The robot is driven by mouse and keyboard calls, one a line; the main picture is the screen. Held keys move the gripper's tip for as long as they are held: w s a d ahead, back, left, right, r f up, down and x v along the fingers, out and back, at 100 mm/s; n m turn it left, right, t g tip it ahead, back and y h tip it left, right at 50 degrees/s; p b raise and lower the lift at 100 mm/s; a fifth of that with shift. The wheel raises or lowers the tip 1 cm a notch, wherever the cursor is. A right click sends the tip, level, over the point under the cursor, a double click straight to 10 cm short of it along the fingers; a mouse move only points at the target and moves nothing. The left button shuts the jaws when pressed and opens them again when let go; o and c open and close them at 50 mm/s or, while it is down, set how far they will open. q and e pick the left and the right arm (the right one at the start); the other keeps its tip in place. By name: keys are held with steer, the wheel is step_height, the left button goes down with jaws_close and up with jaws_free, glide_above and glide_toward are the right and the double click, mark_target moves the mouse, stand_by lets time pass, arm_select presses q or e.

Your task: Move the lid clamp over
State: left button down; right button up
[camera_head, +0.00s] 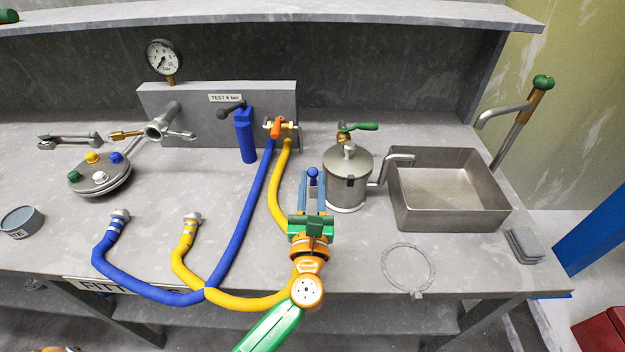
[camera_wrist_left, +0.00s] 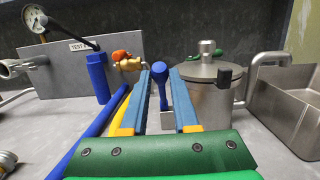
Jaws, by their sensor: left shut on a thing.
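My left gripper (camera_head: 312,183) reaches over the bench from the front, left of the lidded steel pail (camera_head: 347,188). In the left wrist view its two blue-lined fingers (camera_wrist_left: 166,76) stand either side of a blue round-topped handle (camera_wrist_left: 184,98), shut on it. The handle's blue knob (camera_head: 312,172) also shows in the head view; its lower end is hidden. I cannot tell whether this handle belongs to the lid clamp. The pail has a knob on its lid and a black block (camera_wrist_left: 230,76) at its rim. A grey ring with a tab (camera_head: 408,268) lies flat on the bench.
A yellow hose (camera_head: 183,254) and a blue hose (camera_head: 140,287) loop across the bench left of my arm. A steel sink (camera_head: 450,222) stands right of the pail. A gauge panel (camera_head: 190,105) stands behind. The bench around the grey ring is clear.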

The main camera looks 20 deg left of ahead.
arm_select(q)
steer(key=shift+f, duration=0.15)
steer(key=shift+s+d+f+b, duration=0.2)
steer(key=shift+s+f+b, duration=0.15)
steer(key=shift+s+f, duration=0.2)
steer(key=shift+s+d+f+b, duration=0.15)
steer(key=shift+s+f+b, duration=0.25)
steer(key=shift+s, duration=0.15)
